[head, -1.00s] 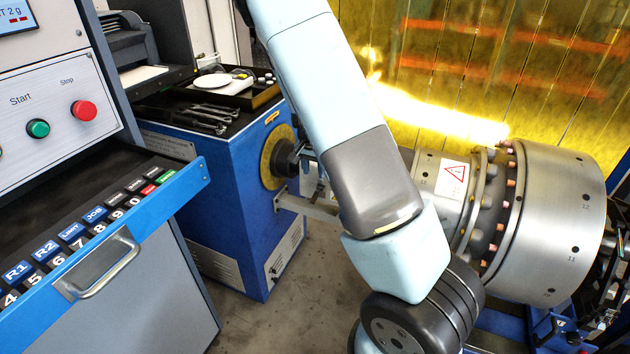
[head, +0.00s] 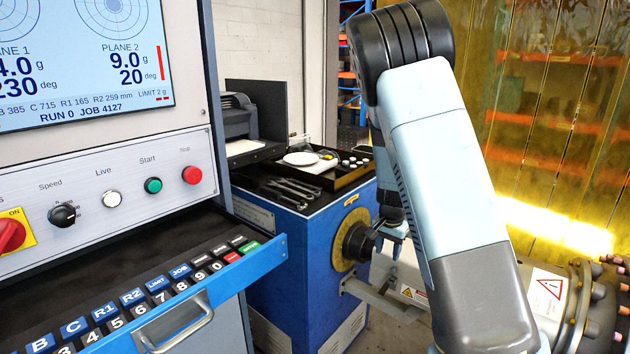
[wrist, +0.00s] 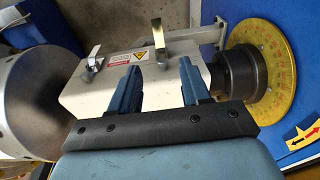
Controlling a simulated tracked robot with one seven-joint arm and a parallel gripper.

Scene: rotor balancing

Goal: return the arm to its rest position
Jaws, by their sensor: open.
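My arm (head: 445,175) is pale blue and grey. It stands bent, with a dark joint at the top of the head view, and crosses in front of the rotor's right-hand side. My gripper (head: 392,240) points down behind the upper arm link, near the dark hub and yellow disc. In the wrist view my gripper (wrist: 160,72) has its two blue fingers well apart with nothing held between them. Beyond the fingers lies a white housing (wrist: 110,82) with a warning label and two upright metal tabs. I cannot tell the gap between fingers and housing.
The yellow disc (wrist: 262,85) and dark hub lie right of the fingers, a metal drum (wrist: 30,100) left. In the head view, the console (head: 90,170) with its open key drawer (head: 258,268) fills the left. A tool tray (head: 345,180) sits on the blue cabinet.

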